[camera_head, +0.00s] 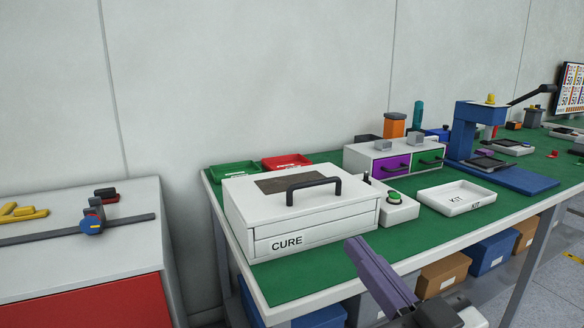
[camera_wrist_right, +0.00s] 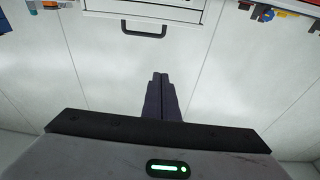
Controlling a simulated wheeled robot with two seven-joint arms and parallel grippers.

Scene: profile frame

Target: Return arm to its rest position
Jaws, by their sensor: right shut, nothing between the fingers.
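My right gripper (camera_head: 364,255) reaches in from the bottom of the head view, in front of the green table's front edge. Its purple-grey fingers are closed together with nothing between them. In the right wrist view the shut fingers (camera_wrist_right: 160,80) point up toward the CURE box's handle, apart from it. The white CURE box (camera_head: 334,228) sits at the table's left front, its lid closed and its black handle (camera_head: 314,184) upright. My left gripper is not in view.
The green table (camera_head: 412,236) also carries a button box (camera_head: 397,209), a KIT tray (camera_head: 481,197), a drawer unit (camera_head: 350,157) and a blue press (camera_head: 482,113). Bins (camera_head: 444,276) stand below. A white cabinet (camera_head: 130,250) stands at the left, separated by a gap.

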